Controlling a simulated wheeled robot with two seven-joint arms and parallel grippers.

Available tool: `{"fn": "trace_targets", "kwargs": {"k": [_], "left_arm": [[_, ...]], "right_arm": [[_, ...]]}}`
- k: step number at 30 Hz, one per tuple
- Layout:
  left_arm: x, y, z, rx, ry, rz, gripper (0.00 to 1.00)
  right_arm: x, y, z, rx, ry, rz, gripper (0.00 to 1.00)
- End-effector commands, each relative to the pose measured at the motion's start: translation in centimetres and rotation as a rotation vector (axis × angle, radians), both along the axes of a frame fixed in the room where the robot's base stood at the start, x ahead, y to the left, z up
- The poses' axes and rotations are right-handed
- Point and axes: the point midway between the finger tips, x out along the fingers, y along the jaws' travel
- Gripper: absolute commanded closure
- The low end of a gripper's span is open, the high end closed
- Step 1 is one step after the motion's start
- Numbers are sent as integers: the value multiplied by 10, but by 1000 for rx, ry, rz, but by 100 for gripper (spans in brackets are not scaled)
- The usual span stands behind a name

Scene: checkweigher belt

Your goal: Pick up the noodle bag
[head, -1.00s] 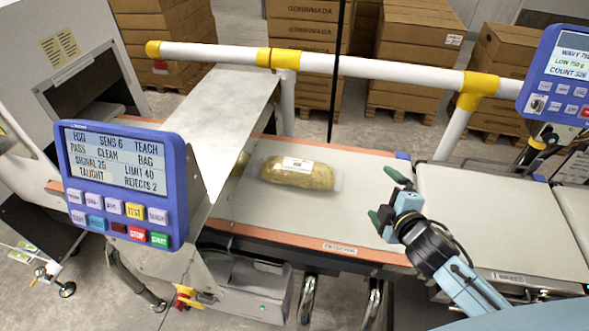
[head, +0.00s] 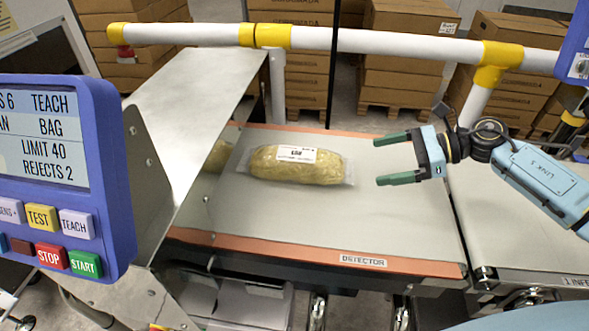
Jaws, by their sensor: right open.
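The noodle bag (head: 300,168) is a clear bag of yellowish noodles with a white label on top. It lies flat on the grey belt marked DETECTOR, lengthwise from left to right. Its left end is close to the shiny metal hood, which shows its reflection. My right gripper (head: 388,159) is open and empty, to the right of the bag. Its two green-tipped fingers point left toward the bag's right end, with a gap between them and the bag. My left gripper is not in view.
The metal hood (head: 205,85) stands left of the bag. A blue control panel (head: 60,175) is at the front left. A white rail (head: 370,41) with yellow joints runs behind the belt (head: 300,215). Cartons (head: 405,55) are stacked beyond. The belt in front of the bag is clear.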

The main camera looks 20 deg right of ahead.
Motion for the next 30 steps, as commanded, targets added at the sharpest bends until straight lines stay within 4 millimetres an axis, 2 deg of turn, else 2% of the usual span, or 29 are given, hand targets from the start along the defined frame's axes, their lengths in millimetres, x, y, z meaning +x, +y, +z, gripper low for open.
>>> {"fn": "trace_targets", "kwargs": {"k": [9,17,25,30], "left_arm": [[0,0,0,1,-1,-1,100],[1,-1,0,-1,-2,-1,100],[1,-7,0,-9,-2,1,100],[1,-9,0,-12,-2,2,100]], "right_arm": [[29,47,-20,6,-2,1,0],[39,63,-28,5,-1,0,0],[59,93,-42,8,0,0,0],[64,100,-46,5,1,0,0]]}}
